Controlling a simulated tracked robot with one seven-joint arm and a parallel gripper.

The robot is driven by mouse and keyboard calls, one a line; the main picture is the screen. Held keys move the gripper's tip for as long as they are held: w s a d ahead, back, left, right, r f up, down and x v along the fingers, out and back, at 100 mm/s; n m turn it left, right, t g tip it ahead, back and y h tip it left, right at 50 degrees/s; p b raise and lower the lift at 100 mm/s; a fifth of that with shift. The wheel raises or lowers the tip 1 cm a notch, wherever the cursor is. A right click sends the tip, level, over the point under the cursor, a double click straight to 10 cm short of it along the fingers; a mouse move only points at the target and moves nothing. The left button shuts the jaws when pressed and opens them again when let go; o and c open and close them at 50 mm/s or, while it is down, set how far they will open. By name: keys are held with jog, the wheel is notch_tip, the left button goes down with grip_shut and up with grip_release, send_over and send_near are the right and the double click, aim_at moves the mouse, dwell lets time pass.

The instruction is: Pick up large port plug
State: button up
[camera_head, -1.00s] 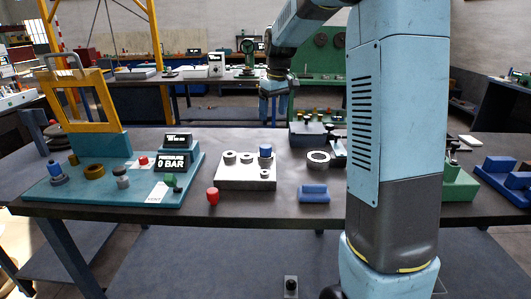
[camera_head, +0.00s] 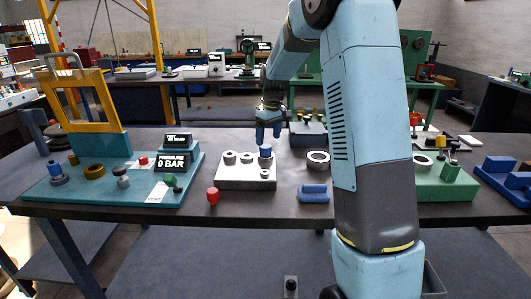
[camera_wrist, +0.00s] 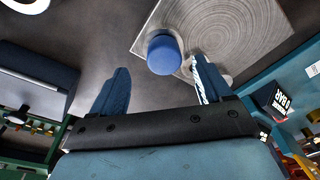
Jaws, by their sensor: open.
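A plug with a round blue top (camera_head: 265,151) stands on the pale metal block (camera_head: 235,184) at its back right; I take it to be the large port plug. In the wrist view the blue plug (camera_wrist: 163,53) shows beyond the fingertips, nearer the right finger, at the edge of the metal block (camera_wrist: 225,22). My gripper (camera_head: 268,137) is open and empty, pointing down just above the plug. In the wrist view my gripper's two fingers (camera_wrist: 157,82) are spread apart, and the plug appears apart from both.
Round openings and a smaller plug show on the block. A grey ring (camera_head: 318,159) and a blue block (camera_head: 314,194) lie to its right. A red knob (camera_head: 212,196) stands in front. The teal pressure station (camera_head: 110,190) is at left, the green fixture (camera_head: 447,186) at right.

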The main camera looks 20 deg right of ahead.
aim_at(265, 146)
jog(key=shift+w+a+f, duration=0.15)
jog(key=shift+f, duration=0.7)
jog(key=shift+w+a+f, duration=0.1)
jog(key=shift+a+f, duration=0.05)
jog(key=shift+f, duration=0.75)
jog(key=shift+w+a+f, duration=0.15)
jog(key=shift+f, duration=0.7)
jog(key=c, duration=1.1)
jog(key=shift+r, duration=0.2)
jog(key=shift+r, duration=0.35)
notch_tip(265, 146, up, 3)
jog(key=shift+s+f, duration=0.15)
jog(key=shift+f, duration=0.05)
jog(key=s+r, duration=0.9)
jog(key=s, duration=0.4)
jog(key=shift+s+r, duration=0.2)
jog(key=shift+s, duration=0.2)
